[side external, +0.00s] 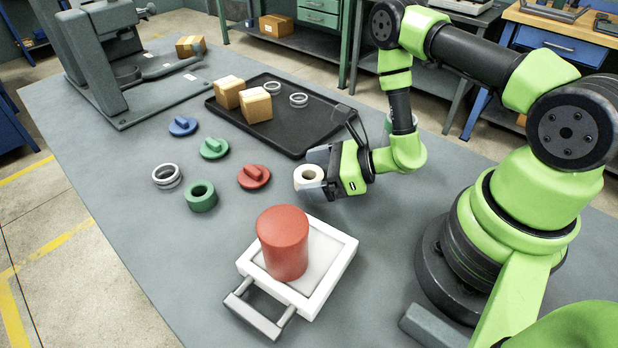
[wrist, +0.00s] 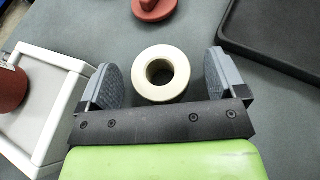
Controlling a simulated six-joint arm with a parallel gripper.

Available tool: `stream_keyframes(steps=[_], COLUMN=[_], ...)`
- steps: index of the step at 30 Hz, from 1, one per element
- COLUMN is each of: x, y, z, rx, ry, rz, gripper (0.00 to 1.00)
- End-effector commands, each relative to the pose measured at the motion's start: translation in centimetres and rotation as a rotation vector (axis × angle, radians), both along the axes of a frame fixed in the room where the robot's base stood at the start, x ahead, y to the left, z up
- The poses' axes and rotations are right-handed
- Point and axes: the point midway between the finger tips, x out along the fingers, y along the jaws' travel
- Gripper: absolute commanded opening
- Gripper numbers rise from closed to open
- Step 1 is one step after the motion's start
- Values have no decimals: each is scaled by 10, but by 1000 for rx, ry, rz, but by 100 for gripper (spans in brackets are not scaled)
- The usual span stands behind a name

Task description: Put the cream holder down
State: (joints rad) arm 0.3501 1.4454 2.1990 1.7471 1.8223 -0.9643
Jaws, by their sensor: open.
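The cream holder (side external: 309,177) is a short ring with a round hole. It rests on the grey table in the side external view. In the wrist view the cream holder (wrist: 161,74) lies between the two grey finger pads, with a gap on each side. My gripper (side external: 318,172) is open around it, low over the table. It also shows in the wrist view (wrist: 160,85), its fingers apart and not touching the holder.
A white tray with a handle (side external: 338,262) bears a red cylinder (side external: 283,243) in front. A black tray (side external: 325,126) with boxes and rings is behind. A red knobbed piece (side external: 254,177), a green ring (side external: 202,196) and other small parts lie to the left.

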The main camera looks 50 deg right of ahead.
Motion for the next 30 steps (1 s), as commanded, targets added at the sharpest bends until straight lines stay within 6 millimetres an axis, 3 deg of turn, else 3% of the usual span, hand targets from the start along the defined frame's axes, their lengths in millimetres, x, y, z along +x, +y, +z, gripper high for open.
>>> stream_keyframes(steps=[8, 15, 24, 30], x=[2, 2, 2, 3], y=[2, 1, 1, 1], z=[-1, -1, 1, 16], rx=[0, 0, 1, -1], ry=[0, 0, -1, -3], rz=[0, 0, 0, 0], gripper=[88, 35, 31, 31])
